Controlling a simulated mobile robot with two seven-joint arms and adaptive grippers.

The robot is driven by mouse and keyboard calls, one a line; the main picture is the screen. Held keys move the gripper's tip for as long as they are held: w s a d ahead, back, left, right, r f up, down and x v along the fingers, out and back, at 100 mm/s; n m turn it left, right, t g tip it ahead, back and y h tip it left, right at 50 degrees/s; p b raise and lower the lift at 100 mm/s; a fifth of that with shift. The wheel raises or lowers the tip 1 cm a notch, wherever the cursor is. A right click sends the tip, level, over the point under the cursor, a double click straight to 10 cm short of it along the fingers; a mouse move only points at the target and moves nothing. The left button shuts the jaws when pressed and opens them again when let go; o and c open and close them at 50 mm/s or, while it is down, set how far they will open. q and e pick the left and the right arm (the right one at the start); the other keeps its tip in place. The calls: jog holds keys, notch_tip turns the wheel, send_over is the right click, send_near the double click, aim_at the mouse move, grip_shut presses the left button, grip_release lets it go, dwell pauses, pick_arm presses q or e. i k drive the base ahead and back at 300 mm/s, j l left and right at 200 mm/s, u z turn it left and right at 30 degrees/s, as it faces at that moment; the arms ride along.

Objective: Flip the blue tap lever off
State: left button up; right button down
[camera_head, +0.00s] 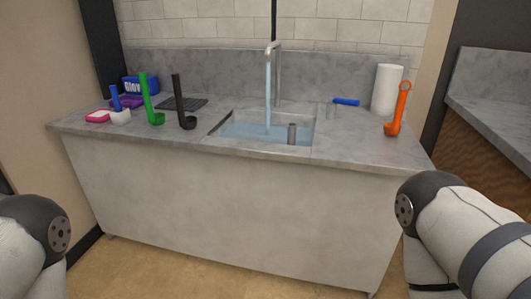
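The blue tap lever (346,101) lies roughly level at the back right of the counter, right of the sink. A small grey stub is below its left end. The grey tap (277,72) stands upright behind the sink, and a stream of water (268,95) runs from its spout into the sink (312,133). Water stands in the basin, with a grey cylinder upright in it. Only links of my two arms show at the lower left and lower right. Neither gripper is in view, and both arms are well apart from the lever.
A white paper roll (386,89) and an orange ladle (397,110) stand right of the lever. A green ladle (148,100), a black ladle (180,103), a dark rack (182,104) and a pink sponge (99,116) are on the left. The counter's front edge (250,152) faces me.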

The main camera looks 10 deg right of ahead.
aim_at(333, 100)
jog(key=i+l, duration=0.3)
jog(key=l, duration=0.15)
jog(key=i+l, duration=0.65)
jog(key=l, duration=0.3)
jog(key=i+l+u, duration=0.1)
jog(key=i+l, duration=0.2)
jog(key=l, duration=0.15)
jog(key=i+l, duration=0.3)
jog(key=l, duration=0.15)
jog(key=z, duration=0.15)
jog(key=j+u, duration=0.15)
jog(key=i+j, duration=0.05)
jog(key=j, duration=0.05)
